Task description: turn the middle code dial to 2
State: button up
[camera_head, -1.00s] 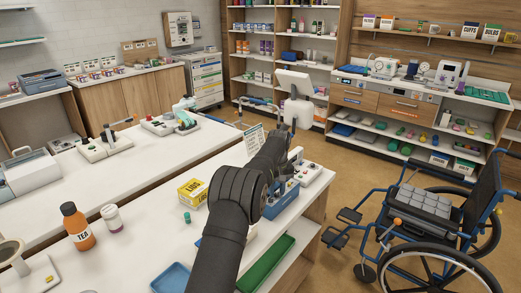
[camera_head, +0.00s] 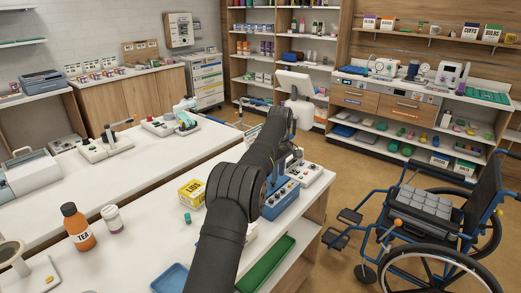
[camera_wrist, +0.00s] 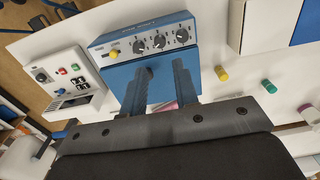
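The blue box (camera_head: 282,202) stands on the white counter, partly behind my arm in the head view. In the wrist view, the blue box (camera_wrist: 163,70) has a pale panel with three black dials in a row. The middle code dial (camera_wrist: 159,41) lies between the left dial (camera_wrist: 138,45) and the right dial (camera_wrist: 182,35). Their settings are too small to read. My gripper (camera_wrist: 163,66) is open, its two fingers apart in front of the blue box below the dial row. Nothing shows held between them.
A yellow knob (camera_wrist: 114,53) sits on the panel left of the dials. A white button unit (camera_wrist: 70,78) stands to the left.

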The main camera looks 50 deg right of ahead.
notch_tip(320, 180, up, 11)
jog(key=a+m+h, duration=0.1)
jog(key=m, duration=0.4)
jog(key=a+r+m+h, duration=0.2)
jog(key=a+m+h, duration=0.1)
jog(key=a+m, duration=0.6)
jog(key=shift+r+m+h, duration=0.25)
jog(key=shift+m+h, duration=0.05)
jog(key=shift+m, duration=1.7)
jog(key=w+d+f+n+y, duration=0.1)
jog(key=d+n+y, duration=0.1)
jog(key=d+n, duration=0.5)
jog(key=shift+d+f+n+y, duration=0.2)
jog(key=shift+f+n+y, duration=0.15)
jog(key=shift+n, duration=1.05)
